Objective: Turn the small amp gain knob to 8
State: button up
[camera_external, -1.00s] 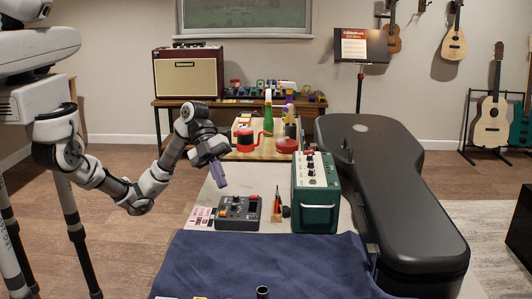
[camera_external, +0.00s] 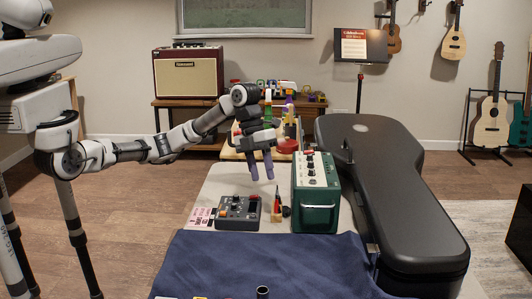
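The small amp (camera_external: 316,203) is a green box with a cream control panel (camera_external: 313,170) on top. It stands upright on the table, right of centre. Several small knobs sit on its panel, some red and some dark. Their settings and labels are too small to read. My gripper (camera_external: 262,180) is in the air to the left of the amp, apart from it. Its two purple-grey fingers point down with a gap between them, and nothing shows between them.
A dark grey pedal box (camera_external: 239,212) lies below my gripper, beside a pink card (camera_external: 200,217). Small red-handled tools (camera_external: 280,208) stand between box and amp. A black guitar case (camera_external: 390,200) lies close on the amp's right. A blue cloth (camera_external: 265,265) covers the near table.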

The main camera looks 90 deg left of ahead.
jog(key=w+a+r+m+y+b, duration=0.1)
jog(key=w+a+r+m+y, duration=0.15)
jog(key=w+r, duration=0.3)
jog(key=y+b, duration=0.1)
jog(key=y, duration=0.3)
send_near(309, 156)
jog(key=shift+t, duration=0.3)
jog(key=p+x, duration=0.1)
jog(key=x, duration=0.7)
jog(key=shift+s+a+f+p, duration=0.1)
jog(key=shift+s+a+p, duration=0.1)
jog(key=shift+p, duration=0.15)
grip_shut()
